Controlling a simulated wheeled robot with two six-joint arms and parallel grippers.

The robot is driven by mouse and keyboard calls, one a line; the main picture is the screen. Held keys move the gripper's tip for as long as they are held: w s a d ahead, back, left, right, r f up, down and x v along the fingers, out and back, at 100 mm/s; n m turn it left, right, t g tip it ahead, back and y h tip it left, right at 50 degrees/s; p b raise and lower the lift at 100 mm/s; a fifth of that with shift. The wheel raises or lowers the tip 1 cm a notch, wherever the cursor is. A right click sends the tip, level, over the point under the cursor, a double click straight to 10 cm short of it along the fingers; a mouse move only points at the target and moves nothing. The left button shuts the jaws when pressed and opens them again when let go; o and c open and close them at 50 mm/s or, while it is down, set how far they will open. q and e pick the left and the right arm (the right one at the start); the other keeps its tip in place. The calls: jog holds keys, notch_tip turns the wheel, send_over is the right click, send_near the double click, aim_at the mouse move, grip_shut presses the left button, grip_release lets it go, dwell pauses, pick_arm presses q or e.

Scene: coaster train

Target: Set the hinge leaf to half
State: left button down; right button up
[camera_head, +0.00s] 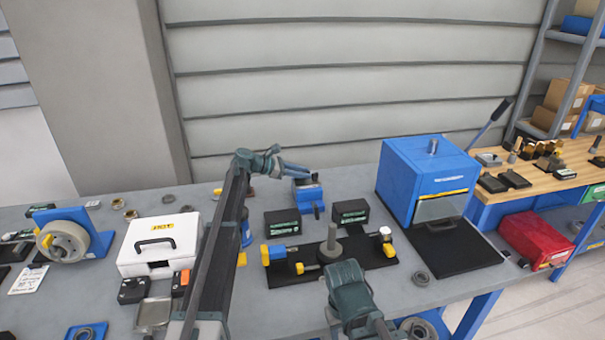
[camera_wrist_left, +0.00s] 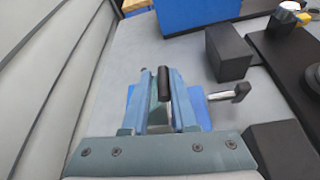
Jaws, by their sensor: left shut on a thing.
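A small blue fixture (camera_head: 308,194) stands on the grey bench behind two black boxes; I take it to be the hinge. It also shows in the left wrist view as a blue base (camera_wrist_left: 200,106), with a metal bar ending in a black knob (camera_wrist_left: 236,93) on its right. My left gripper (camera_head: 308,172) is over the fixture. Its fingers (camera_wrist_left: 165,90) are shut on an upright black handle (camera_wrist_left: 165,88). The fingers hide most of the hinge leaf, so its angle is unclear. My right arm's teal end (camera_head: 350,292) is at the front; its fingertips cannot be made out.
Two black boxes (camera_head: 282,223) (camera_head: 350,213) stand before the fixture. A black plate (camera_head: 375,259) with a grey post and yellow parts lies nearer. A blue press (camera_head: 412,178) stands right; a white case (camera_head: 140,259) stands left. The wall is close behind.

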pick_arm(q)
jog(key=shift+s+f, duration=0.1)
jog(key=c, duration=0.7)
grip_release()
jog(key=shift+a+r, duration=0.2)
jog(key=shift+a, duration=0.1)
jog(key=p+v, duration=0.5)
jog(key=v, duration=0.8)
jog(key=shift+s, duration=0.15)
